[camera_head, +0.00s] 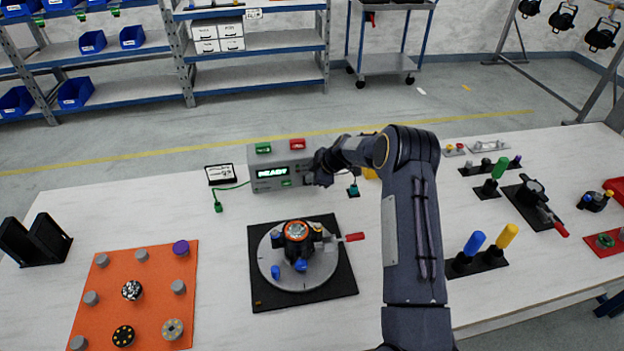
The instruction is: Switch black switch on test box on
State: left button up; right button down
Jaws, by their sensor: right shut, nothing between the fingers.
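The test box (268,172) is a grey box at the back middle of the table. Its display glows with the word "READY", and a green button (264,149) and a red button (297,144) sit on its top. My right gripper (318,180) is at the right end of the box's front face, shut and empty. The gripper and wrist cover that part of the face, so the black switch is hidden or too small to make out. I cannot tell whether the gripper touches it. My left gripper is not in view.
A black plate with a round fixture (335,278) stands in front of the box. An orange board (150,262) with several knobs lies at left. A small screen (221,174) with a green cable stands left of the box. Tool holders (480,262) stand right of my arm.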

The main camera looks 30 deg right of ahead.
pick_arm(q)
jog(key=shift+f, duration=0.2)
pick_arm(e)
jog(key=shift+r, duration=0.75)
